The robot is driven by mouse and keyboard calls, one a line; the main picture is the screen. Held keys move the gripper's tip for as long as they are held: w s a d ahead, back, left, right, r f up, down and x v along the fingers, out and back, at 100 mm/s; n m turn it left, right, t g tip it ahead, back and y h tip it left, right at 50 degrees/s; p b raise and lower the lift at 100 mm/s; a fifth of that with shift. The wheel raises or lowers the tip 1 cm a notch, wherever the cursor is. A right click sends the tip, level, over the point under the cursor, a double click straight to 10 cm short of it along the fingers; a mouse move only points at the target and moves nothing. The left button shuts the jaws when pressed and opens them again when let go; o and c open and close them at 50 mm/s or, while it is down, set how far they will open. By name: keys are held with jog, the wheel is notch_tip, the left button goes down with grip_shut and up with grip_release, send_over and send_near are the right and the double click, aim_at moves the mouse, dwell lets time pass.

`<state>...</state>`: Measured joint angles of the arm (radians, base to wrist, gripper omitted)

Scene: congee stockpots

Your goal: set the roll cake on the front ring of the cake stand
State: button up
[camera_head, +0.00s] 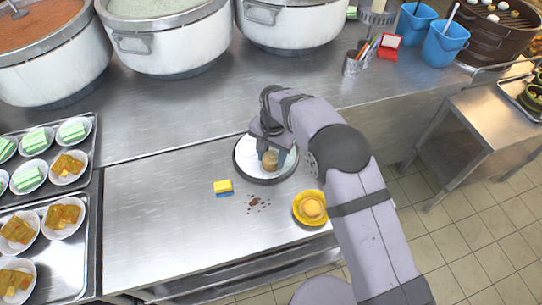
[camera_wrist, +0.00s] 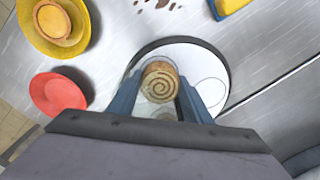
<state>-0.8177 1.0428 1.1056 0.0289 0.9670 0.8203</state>
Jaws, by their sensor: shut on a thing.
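The roll cake (camera_wrist: 160,82), a tan cylinder with a brown spiral on its end, is between the fingers of my gripper (camera_wrist: 160,100), which is shut on it. In the head view the roll cake (camera_head: 270,161) is over the cake stand (camera_head: 246,170), a round white disc with a dark rim. In the wrist view the cake stand (camera_wrist: 190,55) shows thin ring outlines, one of them right of the cake. Part of the stand is hidden by my gripper (camera_head: 269,152). I cannot tell whether the cake touches the stand.
A yellow plate with a round pastry (camera_head: 312,207) is right of the stand, and a red dish (camera_wrist: 57,95) shows in the wrist view. A yellow-blue sponge (camera_head: 222,187) and brown crumbs (camera_head: 258,203) lie in front. Large pots (camera_head: 170,40) stand behind; dessert trays (camera_head: 78,240) are left.

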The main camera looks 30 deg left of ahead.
jog(key=shift+f, duration=0.45)
dwell(0.6)
jog(key=o, duration=1.1)
jog(key=shift+c, duration=1.2)
jog(key=shift+r, duration=0.2)
jog(key=shift+d+r+p, duration=0.1)
jog(key=shift+r+p, duration=1.35)
jog(key=shift+r, duration=0.9)
jog(key=shift+r, duration=0.1)
notch_tip(320, 180, up, 7)
jog(key=p, duration=0.4)
jog(key=shift+p, duration=0.4)
